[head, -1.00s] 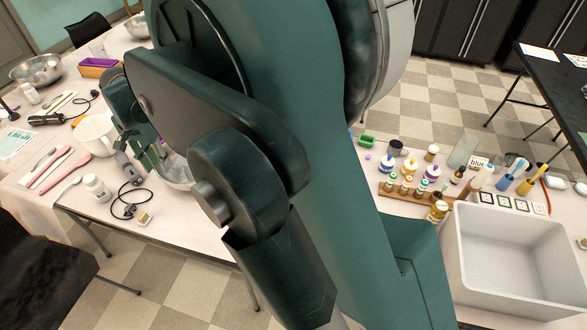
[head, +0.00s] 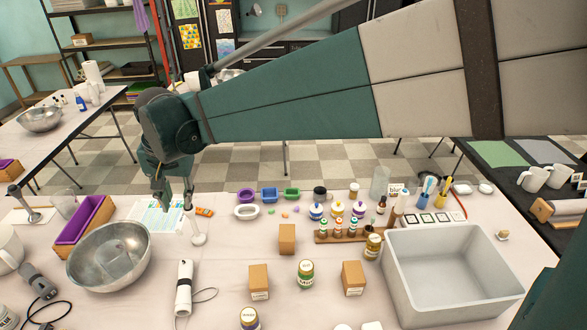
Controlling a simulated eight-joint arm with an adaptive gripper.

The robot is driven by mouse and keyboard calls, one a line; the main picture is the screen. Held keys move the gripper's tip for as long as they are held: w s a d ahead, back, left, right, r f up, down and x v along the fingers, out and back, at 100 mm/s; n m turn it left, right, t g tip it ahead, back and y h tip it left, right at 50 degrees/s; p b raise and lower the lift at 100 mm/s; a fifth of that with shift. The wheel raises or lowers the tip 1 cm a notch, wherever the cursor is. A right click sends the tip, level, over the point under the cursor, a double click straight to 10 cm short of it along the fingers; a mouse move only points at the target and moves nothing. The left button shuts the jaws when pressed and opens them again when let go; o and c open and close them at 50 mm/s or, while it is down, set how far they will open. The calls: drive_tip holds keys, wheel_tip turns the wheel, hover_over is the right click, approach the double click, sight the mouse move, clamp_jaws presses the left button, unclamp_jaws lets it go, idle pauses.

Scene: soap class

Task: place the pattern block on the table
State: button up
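My gripper (head: 174,203) is at the left of the head view, pointing down above the table (head: 225,244), near the printed sheet (head: 150,217). Two dark green finger parts show with a gap between them. The view is too small to tell whether anything is held there. I cannot pick out the pattern block for certain. Several small coloured pieces (head: 284,215) lie by the white oval dish (head: 247,212), too small to identify.
A metal bowl (head: 85,277) and a wooden tray with a purple liner (head: 72,238) stand left of the gripper. A white stand (head: 198,239) is close on its right. Boxes, jars and a large grey basin (head: 407,280) stand farther right.

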drive_tip(key=s+d+r+t, duration=0.1)
drive_tip(key=s+d+r, duration=0.1)
drive_tip(key=d, duration=1.2)
drive_tip(key=s+d+r+t, duration=0.1)
drive_tip(key=d+r, duration=0.2)
drive_tip(key=d, duration=1.1)
drive_tip(key=s+d+f+t+h, duration=0.1)
drive_tip(key=s+d+f, duration=0.2)
drive_tip(key=s+d, duration=0.4)
drive_tip(key=s+d+f+t+h, duration=0.1)
drive_tip(key=s+d, duration=0.6)
drive_tip(key=d, duration=0.8)
wheel_tip(320, 180, down, 2)
drive_tip(key=shift+s+d+f+t, duration=0.1)
drive_tip(key=shift+s+d+t, duration=0.05)
drive_tip(key=shift+d+t, duration=0.3)
